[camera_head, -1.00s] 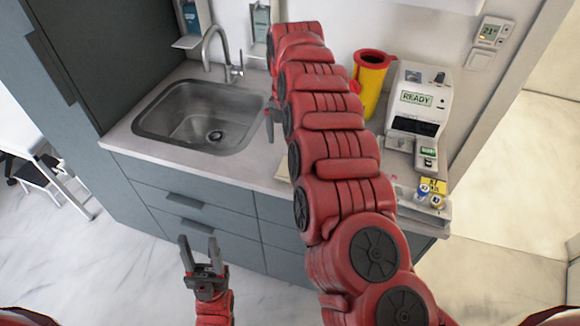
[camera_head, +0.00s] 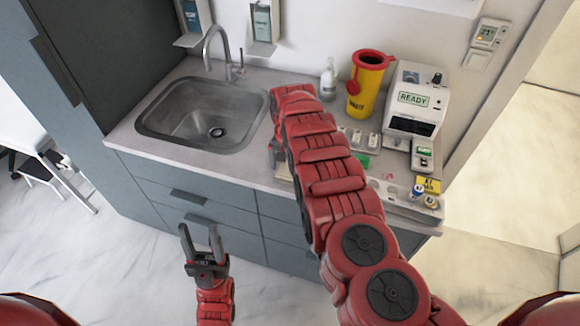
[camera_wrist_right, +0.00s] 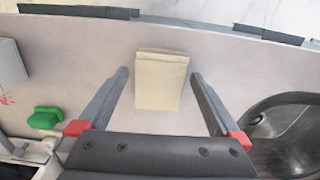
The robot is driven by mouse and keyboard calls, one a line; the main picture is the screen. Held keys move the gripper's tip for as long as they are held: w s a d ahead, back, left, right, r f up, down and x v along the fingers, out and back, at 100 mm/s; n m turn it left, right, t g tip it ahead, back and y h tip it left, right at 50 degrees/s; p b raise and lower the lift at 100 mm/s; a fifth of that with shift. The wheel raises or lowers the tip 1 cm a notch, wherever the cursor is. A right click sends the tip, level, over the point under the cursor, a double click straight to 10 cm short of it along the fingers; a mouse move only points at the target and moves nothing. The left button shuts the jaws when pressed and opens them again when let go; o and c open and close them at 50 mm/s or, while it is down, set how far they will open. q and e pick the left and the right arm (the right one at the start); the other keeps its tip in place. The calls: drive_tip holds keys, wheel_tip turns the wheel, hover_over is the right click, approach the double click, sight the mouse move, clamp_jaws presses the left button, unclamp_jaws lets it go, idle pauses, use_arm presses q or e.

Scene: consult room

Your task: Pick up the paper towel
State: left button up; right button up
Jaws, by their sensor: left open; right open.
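The paper towel (camera_wrist_right: 161,80) shows in the right wrist view as a folded cream stack lying flat on the grey counter. My right gripper (camera_wrist_right: 160,78) is open, with one finger on each side of the stack. A gap shows between the stack and each finger. My left gripper (camera_head: 202,232) is open and empty, in front of the drawers and low in the head view.
A sink (camera_head: 205,118) lies left of my right arm. A white device (camera_head: 412,105), a yellow bin (camera_head: 366,85) and a soap bottle (camera_head: 328,80) stand behind and right on the counter. A tray with small vials (camera_head: 418,192) is near the right front edge. A green object (camera_wrist_right: 46,118) lies nearby.

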drive_tip(key=shift+f, duration=0.8)
drive_tip(key=c, duration=1.2)
drive_tip(key=shift+c, duration=0.2)
drive_tip(key=shift+r, duration=0.1)
